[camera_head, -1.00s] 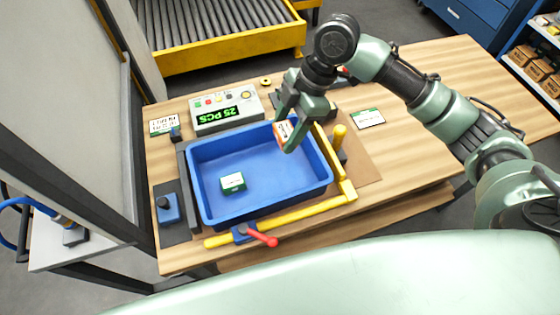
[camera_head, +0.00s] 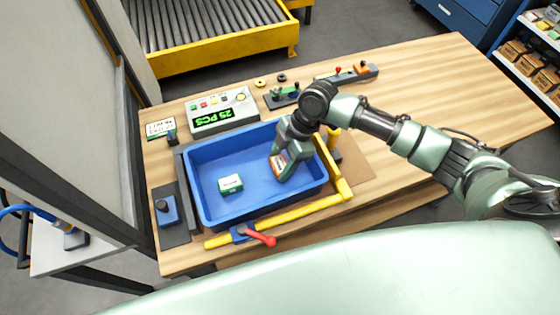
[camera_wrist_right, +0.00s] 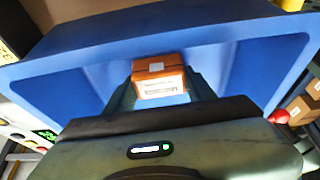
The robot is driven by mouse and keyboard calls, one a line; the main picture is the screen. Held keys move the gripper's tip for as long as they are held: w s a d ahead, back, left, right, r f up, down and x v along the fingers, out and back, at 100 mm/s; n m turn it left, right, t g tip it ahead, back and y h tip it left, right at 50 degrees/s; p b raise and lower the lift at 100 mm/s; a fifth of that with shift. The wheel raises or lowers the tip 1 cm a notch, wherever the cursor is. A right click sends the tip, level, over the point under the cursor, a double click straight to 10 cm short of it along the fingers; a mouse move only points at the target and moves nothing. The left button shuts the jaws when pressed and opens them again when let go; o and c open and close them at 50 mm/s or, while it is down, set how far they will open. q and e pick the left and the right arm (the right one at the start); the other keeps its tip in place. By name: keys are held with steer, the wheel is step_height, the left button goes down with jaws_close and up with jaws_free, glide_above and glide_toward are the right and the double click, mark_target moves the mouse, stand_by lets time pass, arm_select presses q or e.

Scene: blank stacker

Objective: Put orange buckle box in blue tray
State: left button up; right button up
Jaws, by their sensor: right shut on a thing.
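The blue tray (camera_head: 205,205) stands on the wooden table in the head view, with a green and white box (camera_head: 230,184) lying on its floor at the left. My right gripper (camera_head: 285,166) reaches down inside the tray's right part and is shut on the orange buckle box (camera_head: 277,165). In the right wrist view the orange box (camera_wrist_right: 158,75), with a white label, sits between the fingers, with the tray's blue wall (camera_wrist_right: 200,28) behind it. I cannot tell whether the box touches the tray floor. My left gripper is not in view.
A yellow frame with a red-handled clamp (camera_head: 262,238) borders the tray's front and right. A counter display (camera_head: 215,112) stands behind it. A rail with small knobs (camera_head: 347,74) lies at the back. The table's right side (camera_head: 450,80) is clear.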

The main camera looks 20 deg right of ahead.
steer(key=shift+f, duration=0.1)
steer(key=o, duration=1.5)
steer(key=shift+r, duration=0.2)
steer(key=b+v, duration=0.1)
steer(key=v, duration=1.1)
steer(key=shift+b, duration=0.3)
